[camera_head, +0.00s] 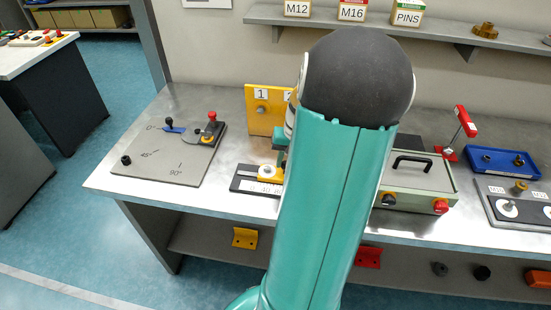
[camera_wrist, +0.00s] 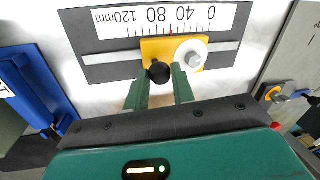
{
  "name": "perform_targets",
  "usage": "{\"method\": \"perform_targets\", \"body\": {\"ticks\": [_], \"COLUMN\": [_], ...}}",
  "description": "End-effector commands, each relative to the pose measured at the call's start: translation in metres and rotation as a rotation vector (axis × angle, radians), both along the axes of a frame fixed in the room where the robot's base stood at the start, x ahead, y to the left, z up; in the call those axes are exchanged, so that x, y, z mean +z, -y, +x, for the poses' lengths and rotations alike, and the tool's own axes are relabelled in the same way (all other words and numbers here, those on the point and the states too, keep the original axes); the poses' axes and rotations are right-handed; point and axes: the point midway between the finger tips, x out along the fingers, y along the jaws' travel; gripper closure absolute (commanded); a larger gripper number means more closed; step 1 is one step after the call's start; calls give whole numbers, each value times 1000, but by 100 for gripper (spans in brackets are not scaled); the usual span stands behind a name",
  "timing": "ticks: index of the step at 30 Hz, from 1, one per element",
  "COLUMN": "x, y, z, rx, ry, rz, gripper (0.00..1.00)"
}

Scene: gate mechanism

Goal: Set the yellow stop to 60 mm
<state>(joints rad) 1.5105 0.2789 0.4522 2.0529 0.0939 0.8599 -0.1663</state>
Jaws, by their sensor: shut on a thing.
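The yellow stop (camera_wrist: 152,48) sits on a dark rail with a white scale (camera_wrist: 125,20), seen upside down in the wrist view. The scale reads 0, 40, 80 and 120 mm, with 0 on the right. A small red mark above the stop stands between 40 and 80, near 60. The stop carries a black knob (camera_wrist: 159,72) and a pale round screw (camera_wrist: 191,54). My gripper (camera_wrist: 159,84) is shut on the black knob, one finger on each side. In the head view the stop (camera_head: 265,173) shows left of my arm, which hides my fingers.
A yellow panel (camera_head: 262,105) stands behind the rail. A grey dial plate (camera_head: 165,150) with levers lies to the left. A box with a black handle (camera_head: 412,160) and a blue tray (camera_head: 500,161) are to the right.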

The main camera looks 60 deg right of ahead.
Motion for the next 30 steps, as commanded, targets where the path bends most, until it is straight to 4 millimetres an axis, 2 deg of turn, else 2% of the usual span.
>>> {"method": "perform_targets", "body": {"ticks": [8,9,11,12,23,26,30], "x": [0,0,0,0,6,19,46], "y": [1,1,0,0,1,3,6], "z": [0,0,0,0,-1,-2,-6], "rx": [1,1,1,1,-1,-1,1], "ry": [1,1,1,1,1,2,2], "rz": [-2,-2,-2,-2,-4,-5,-8], "gripper": [100,67,56,54,54,54,54]}}
